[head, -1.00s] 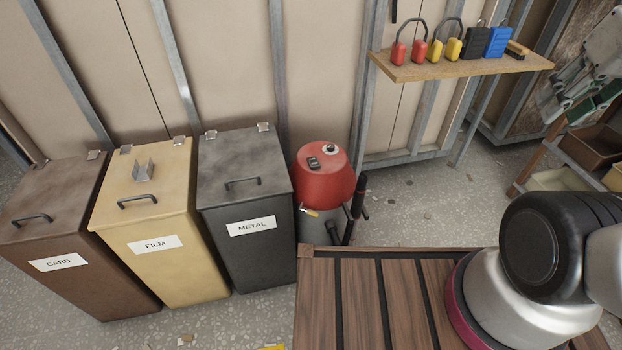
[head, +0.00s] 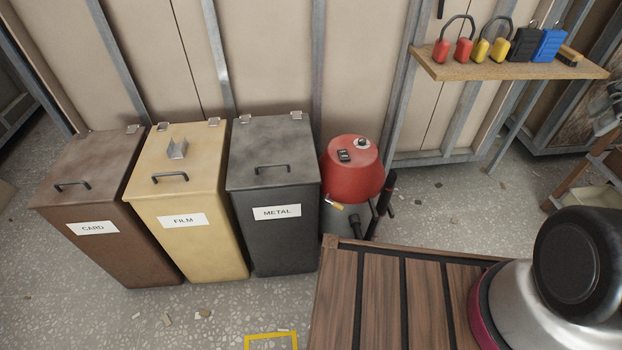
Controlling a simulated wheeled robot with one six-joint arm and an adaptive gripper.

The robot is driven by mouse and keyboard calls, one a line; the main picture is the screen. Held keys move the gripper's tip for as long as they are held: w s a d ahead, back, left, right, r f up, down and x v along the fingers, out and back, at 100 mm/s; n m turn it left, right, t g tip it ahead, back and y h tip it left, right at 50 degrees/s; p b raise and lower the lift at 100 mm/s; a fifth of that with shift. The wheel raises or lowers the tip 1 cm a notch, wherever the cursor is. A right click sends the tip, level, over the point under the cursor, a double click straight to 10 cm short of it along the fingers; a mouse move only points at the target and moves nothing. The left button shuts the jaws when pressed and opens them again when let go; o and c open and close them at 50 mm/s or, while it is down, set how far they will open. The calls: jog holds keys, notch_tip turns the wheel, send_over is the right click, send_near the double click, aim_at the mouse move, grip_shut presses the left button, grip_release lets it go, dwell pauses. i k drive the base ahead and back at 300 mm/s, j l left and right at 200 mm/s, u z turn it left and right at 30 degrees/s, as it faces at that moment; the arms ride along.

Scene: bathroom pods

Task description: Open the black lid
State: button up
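The black bin (head: 273,238) with a METAL label stands upright at the right end of a row of three bins. Its black lid (head: 270,150) is shut, with a dark bar handle (head: 272,168) near the front edge and two hinges at the back by the wall. Nothing lies on this lid. My gripper is not in view; only part of my arm shows at the lower right.
A red-topped vacuum (head: 352,168) stands close on the right. A shelf (head: 500,68) holds padlocks. Floor in front is mostly clear, with scraps.

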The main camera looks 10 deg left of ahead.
aim_at(270, 152)
jog(key=i+j, duration=0.1)
jog(key=j, duration=0.25)
jog(key=i+j, duration=0.15)
jog(key=j, duration=0.2)
jog(key=i+j, duration=0.1)
jog(key=j, duration=0.25)
jog(key=i+j, duration=0.1)
jog(key=j, duration=0.25)
